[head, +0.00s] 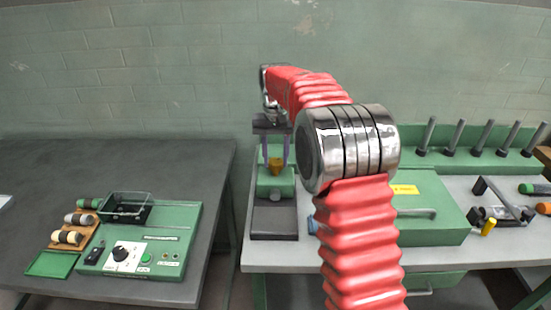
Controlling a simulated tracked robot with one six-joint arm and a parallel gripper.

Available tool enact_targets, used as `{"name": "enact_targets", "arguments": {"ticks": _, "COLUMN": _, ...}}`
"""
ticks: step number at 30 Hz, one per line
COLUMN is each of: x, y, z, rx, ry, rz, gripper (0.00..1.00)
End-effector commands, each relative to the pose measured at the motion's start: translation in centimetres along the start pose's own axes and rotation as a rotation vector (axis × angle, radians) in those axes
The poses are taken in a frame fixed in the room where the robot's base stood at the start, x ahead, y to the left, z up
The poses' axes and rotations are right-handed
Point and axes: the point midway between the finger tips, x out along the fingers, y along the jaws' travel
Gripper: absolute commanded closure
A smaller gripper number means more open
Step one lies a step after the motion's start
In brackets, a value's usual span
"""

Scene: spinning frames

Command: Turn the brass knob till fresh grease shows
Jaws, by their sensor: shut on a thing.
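The brass knob (277,167) is a small yellow-gold piece on top of a green block (276,184) at the left end of the right-hand bench. My gripper (277,160) points down over it, with one purple finger on each side. The fingers are shut on the brass knob. A round grey part (275,198) shows on the block's front, above a dark base (274,222). I cannot make out any grease at this size. My red arm and its chrome joint hide part of the bench to the right of the knob.
A green box with a handle (432,236) stands right of my arm. Several grey posts (455,136) rise behind it. Loose tools (500,212) lie at the far right. A green control unit (150,240) and spools (68,237) sit on the left table, across a gap.

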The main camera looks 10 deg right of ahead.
Motion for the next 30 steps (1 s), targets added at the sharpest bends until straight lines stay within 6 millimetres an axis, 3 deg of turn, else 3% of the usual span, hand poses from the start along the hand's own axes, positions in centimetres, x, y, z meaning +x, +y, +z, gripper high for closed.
{"name": "enact_targets", "arguments": {"ticks": 30, "x": -0.06, "y": -0.03, "z": -0.04, "rx": 0.952, "ry": 0.002, "rz": -0.001, "gripper": 0.85}}
